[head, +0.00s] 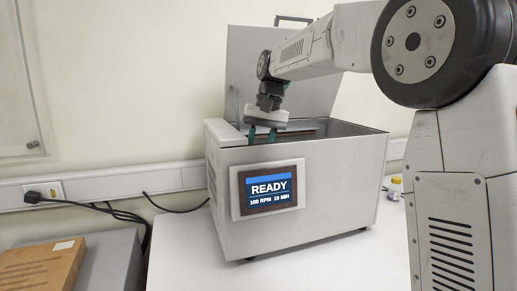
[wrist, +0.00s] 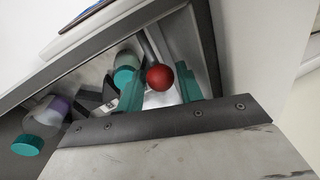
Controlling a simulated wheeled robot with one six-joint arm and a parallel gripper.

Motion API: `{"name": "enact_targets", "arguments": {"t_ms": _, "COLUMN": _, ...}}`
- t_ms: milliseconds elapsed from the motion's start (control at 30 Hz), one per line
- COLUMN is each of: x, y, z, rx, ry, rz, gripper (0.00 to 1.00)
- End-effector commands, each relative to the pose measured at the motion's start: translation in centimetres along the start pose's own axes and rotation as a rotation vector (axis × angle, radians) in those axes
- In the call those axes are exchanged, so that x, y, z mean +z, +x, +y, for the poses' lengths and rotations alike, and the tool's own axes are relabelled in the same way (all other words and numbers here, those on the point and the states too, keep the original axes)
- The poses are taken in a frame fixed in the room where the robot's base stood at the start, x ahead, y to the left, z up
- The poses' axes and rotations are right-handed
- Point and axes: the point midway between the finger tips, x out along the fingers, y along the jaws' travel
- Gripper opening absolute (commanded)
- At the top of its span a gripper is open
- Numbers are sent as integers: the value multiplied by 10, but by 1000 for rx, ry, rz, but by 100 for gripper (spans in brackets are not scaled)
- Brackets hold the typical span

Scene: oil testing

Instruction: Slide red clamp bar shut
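The clamp's red ball knob (wrist: 160,77) shows in the wrist view inside the machine's bay. The bar it belongs to is mostly hidden. My gripper (wrist: 164,72) has its teal fingers on either side of the knob, apart from each other. I cannot tell whether either finger touches the knob. In the head view, my gripper (head: 262,136) points down into the left part of the open machine (head: 330,185). There the front wall hides the knob and the fingertips.
Bottles with teal caps (wrist: 28,145) (wrist: 123,77) lie beside the fingers in the bay. The lid (head: 240,70) stands raised behind. A cardboard box (head: 40,268) is at lower left; small bottles (head: 395,188) stand at right.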

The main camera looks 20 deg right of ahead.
Motion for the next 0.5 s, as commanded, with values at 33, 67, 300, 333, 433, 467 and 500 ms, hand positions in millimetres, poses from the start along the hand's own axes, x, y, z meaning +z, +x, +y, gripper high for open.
{"name": "enact_targets", "arguments": {"t_ms": 33, "x": 0, "y": 4, "z": 0, "rx": 0, "ry": -1, "rz": -1, "gripper": 36}}
{"name": "enact_targets", "arguments": {"t_ms": 67, "x": 0, "y": 5, "z": -1, "rx": 0, "ry": -1, "rz": -1, "gripper": 36}}
{"name": "enact_targets", "arguments": {"t_ms": 300, "x": 1, "y": 8, "z": -2, "rx": 0, "ry": -3, "rz": 0, "gripper": 36}}
{"name": "enact_targets", "arguments": {"t_ms": 333, "x": 1, "y": 8, "z": -2, "rx": 0, "ry": -3, "rz": 0, "gripper": 36}}
{"name": "enact_targets", "arguments": {"t_ms": 433, "x": 1, "y": 8, "z": -2, "rx": 0, "ry": -3, "rz": 0, "gripper": 14}}
{"name": "enact_targets", "arguments": {"t_ms": 467, "x": 1, "y": 8, "z": -2, "rx": 0, "ry": -3, "rz": 0, "gripper": 6}}
{"name": "enact_targets", "arguments": {"t_ms": 500, "x": 1, "y": 8, "z": -2, "rx": 0, "ry": -3, "rz": -1, "gripper": 0}}
